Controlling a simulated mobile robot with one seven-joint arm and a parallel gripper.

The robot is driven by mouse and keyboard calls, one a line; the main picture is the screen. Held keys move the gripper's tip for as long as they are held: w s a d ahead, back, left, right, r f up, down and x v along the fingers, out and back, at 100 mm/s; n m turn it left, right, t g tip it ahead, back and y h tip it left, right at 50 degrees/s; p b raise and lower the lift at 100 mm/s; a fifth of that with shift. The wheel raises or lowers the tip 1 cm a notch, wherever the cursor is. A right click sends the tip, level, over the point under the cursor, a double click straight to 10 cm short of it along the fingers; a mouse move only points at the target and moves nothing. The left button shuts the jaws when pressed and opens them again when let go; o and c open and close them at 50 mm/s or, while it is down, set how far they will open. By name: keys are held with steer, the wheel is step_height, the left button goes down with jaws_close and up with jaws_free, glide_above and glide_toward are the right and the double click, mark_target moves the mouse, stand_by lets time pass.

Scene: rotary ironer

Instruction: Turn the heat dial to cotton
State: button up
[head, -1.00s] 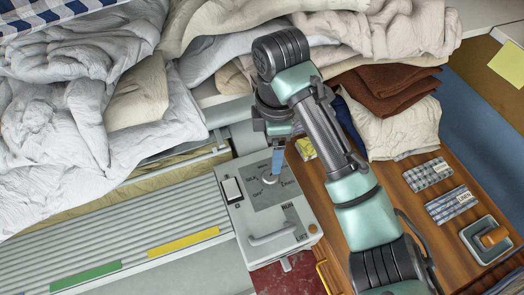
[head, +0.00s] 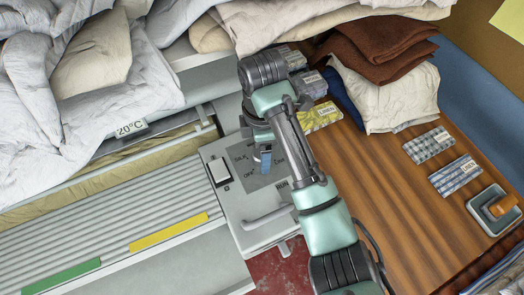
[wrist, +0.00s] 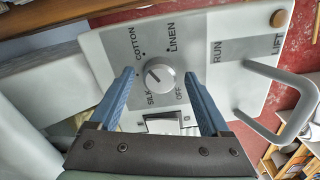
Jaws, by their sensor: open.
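The heat dial (wrist: 159,74) is a round grey knob on the ironer's control panel (wrist: 228,88). In the wrist view, COTTON is printed to its upper left, LINEN to its upper right, SILK to its lower left and OFF to its lower right. Its pointer mark is too small to read surely. My gripper (wrist: 158,71) is open, with one blue finger on each side of the dial and gaps visible between. I cannot tell how far the fingertips are above the panel. In the head view, my gripper (head: 266,169) is over the panel and hides the dial.
A white rocker switch (head: 218,171) and a lever handle (head: 268,219) flank the dial. The slatted ironer bed (head: 100,222) lies left. Crumpled linen (head: 95,80) is piled behind. A wooden table (head: 385,180) on the right holds folded cloths and a small tray (head: 494,211).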

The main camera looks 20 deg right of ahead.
steer(key=shift+f, duration=0.2)
steer(key=shift+c, duration=0.2)
jaws_close()
